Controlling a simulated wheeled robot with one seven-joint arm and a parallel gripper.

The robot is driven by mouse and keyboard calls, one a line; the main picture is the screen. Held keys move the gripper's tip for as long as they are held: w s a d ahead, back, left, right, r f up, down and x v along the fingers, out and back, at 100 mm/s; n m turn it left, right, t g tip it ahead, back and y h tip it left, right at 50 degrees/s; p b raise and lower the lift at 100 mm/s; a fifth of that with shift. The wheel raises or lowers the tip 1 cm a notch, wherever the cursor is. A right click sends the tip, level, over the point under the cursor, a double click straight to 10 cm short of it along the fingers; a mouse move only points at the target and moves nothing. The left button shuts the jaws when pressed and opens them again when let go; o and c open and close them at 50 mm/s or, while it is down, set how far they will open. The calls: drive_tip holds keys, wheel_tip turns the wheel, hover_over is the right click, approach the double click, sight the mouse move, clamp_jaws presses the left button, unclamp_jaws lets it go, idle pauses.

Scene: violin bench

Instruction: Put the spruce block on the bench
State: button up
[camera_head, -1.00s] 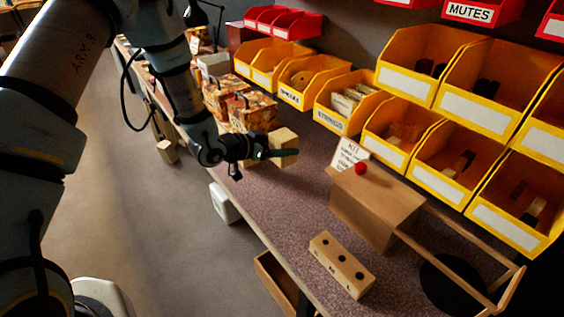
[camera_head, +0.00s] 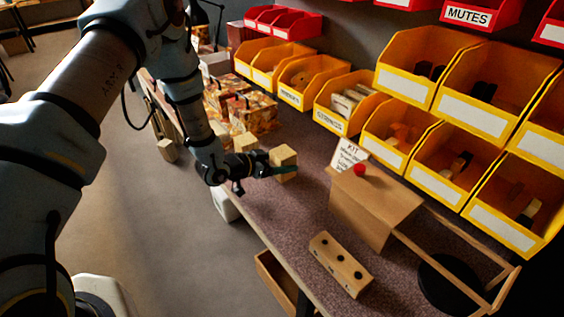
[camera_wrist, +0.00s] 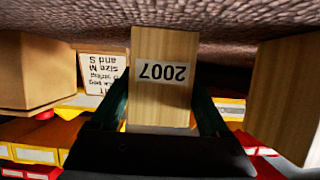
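A pale wooden block (camera_head: 285,156), which I take for the spruce block, is between the fingers of my gripper (camera_head: 280,170) over the bench (camera_head: 290,210). In the wrist view the block (camera_wrist: 163,45) shows a white label reading 2007, upside down. The gripper (camera_wrist: 162,100) has one dark finger on each side of it and is shut on it. The block is low at the bench top; I cannot tell whether it touches. A second pale block (camera_head: 246,142) stands just behind my gripper, and a wooden block (camera_wrist: 288,100) shows at right in the wrist view.
A wooden box (camera_head: 375,205) with a red ball and a kit card (camera_head: 347,154) stands to the right. A block with dark holes (camera_head: 341,265) lies nearer. Yellow bins (camera_head: 344,100) line the back; patterned boxes (camera_head: 252,113) stand behind. Bench between block and box is clear.

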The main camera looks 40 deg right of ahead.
drive_tip(key=shift+o, duration=1.4)
drive_tip(key=shift+r, duration=0.1)
drive_tip(key=shift+a+r, duration=0.1)
drive_tip(key=s+b+v, duration=0.1)
drive_tip(key=b+v, duration=0.2)
drive_tip(key=v, duration=0.9)
drive_tip(key=w+a+r+n+t+y, duration=0.3)
drive_tip(key=w+a+n+y, duration=0.1)
drive_tip(key=w+a, duration=0.5)
drive_tip(key=w+a+r+n+t+y, duration=0.2)
drive_tip(key=w+a+n+t+y, duration=0.15)
drive_tip(key=w+a, duration=0.45)
drive_tip(key=s+a+r+n+y, duration=0.2)
drive_tip(key=a, duration=0.5)
drive_tip(key=s+a+r+n+y, duration=0.2)
drive_tip(key=a+n+y, duration=0.1)
drive_tip(key=a, duration=0.4)
drive_tip(key=s+a+r+n+g, duration=0.4)
drive_tip(key=s+a, duration=0.3)
drive_tip(key=s, duration=0.3)
drive_tip(key=shift+n+y, duration=0.35)
drive_tip(key=shift+n, duration=0.1)
